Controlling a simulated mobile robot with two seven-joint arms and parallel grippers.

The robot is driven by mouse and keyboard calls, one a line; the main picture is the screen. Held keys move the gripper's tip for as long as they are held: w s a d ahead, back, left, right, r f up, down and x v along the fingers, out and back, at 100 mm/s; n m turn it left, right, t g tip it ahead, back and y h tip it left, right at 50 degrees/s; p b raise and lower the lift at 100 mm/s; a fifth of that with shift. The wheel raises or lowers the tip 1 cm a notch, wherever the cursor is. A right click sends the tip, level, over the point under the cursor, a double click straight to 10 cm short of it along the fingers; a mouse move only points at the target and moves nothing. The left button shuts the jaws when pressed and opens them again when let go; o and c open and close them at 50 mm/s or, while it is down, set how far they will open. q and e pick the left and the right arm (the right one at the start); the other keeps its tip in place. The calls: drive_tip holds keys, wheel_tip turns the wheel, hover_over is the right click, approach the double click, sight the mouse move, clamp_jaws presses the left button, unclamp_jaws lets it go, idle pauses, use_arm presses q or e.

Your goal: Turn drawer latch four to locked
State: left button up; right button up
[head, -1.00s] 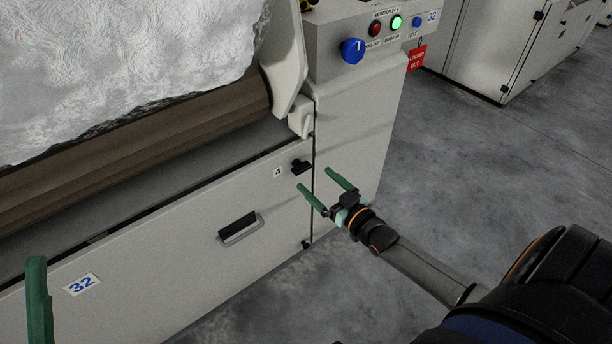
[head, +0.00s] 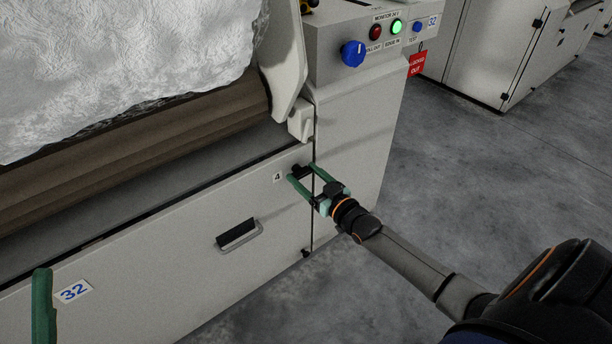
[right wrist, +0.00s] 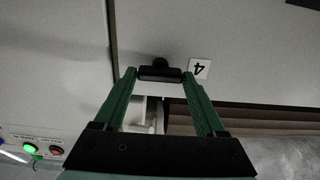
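Drawer latch four is a small black knob (head: 302,171) at the upper right corner of the drawer front (head: 170,258), beside a white label "4" (head: 278,177). My right gripper (head: 302,172) is open at the latch, one green finger on each side of it. In the right wrist view the latch (right wrist: 160,71) sits between the two fingertips (right wrist: 158,75); whether they touch it is unclear. My left gripper shows only as one green finger (head: 43,305) at the lower left, away from the latch; its opening cannot be judged.
The drawer's handle (head: 238,236) is left of and below the latch. A control panel with a blue knob (head: 353,53) and lit green button (head: 397,26) is above right. A red tag (head: 417,63) hangs there. Open grey floor (head: 480,180) lies to the right.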

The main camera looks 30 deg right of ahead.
drive_tip(key=c, duration=0.9)
